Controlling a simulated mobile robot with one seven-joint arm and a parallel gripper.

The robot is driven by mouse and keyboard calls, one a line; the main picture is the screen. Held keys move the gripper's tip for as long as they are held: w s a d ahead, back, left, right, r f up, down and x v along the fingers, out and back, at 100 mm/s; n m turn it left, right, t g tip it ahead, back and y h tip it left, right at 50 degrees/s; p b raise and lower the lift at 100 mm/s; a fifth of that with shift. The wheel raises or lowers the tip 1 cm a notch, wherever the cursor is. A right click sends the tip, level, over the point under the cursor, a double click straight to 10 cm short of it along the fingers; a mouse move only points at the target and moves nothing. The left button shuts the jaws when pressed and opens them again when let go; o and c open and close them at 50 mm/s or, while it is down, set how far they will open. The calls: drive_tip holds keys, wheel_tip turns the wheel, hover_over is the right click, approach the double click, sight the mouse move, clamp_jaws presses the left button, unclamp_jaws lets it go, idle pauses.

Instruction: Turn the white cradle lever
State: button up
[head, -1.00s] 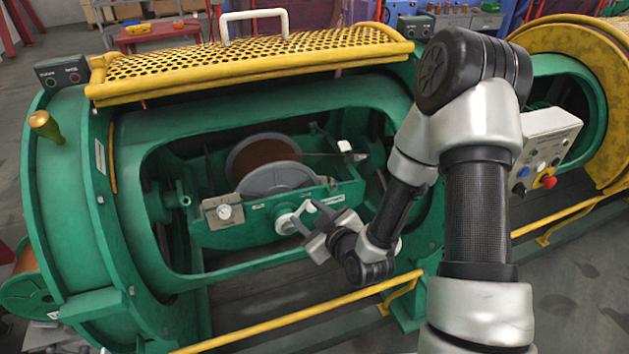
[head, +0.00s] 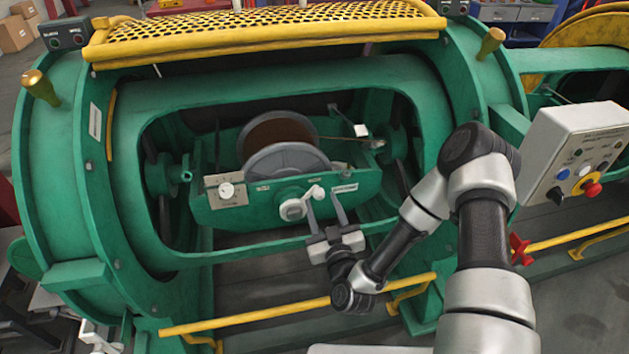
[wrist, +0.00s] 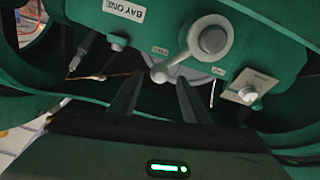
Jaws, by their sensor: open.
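The white cradle lever (head: 304,201) is on the green cradle's front face, in the bay opening. Its round hub is at the lower left and its arm slants up right to a knob. In the wrist view the lever (wrist: 180,60) runs from the hub down left to the knob. My gripper (head: 322,198) is open in front of the cradle. In the wrist view the knob shows between the fingertips of my gripper (wrist: 158,80). I cannot tell whether a finger touches it.
The green cradle (head: 240,212) carries a grey-flanged reel (head: 286,162) and a small gauge plate (head: 226,191). The green housing (head: 250,88) surrounds the opening. A yellow rail (head: 270,312) runs below. A control box (head: 575,150) with a red button is at right.

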sight(314, 180)
drive_tip(key=x, duration=1)
drive_tip(key=shift+b, duration=0.3)
drive_tip(key=shift+d, duration=0.15)
clamp_jaws()
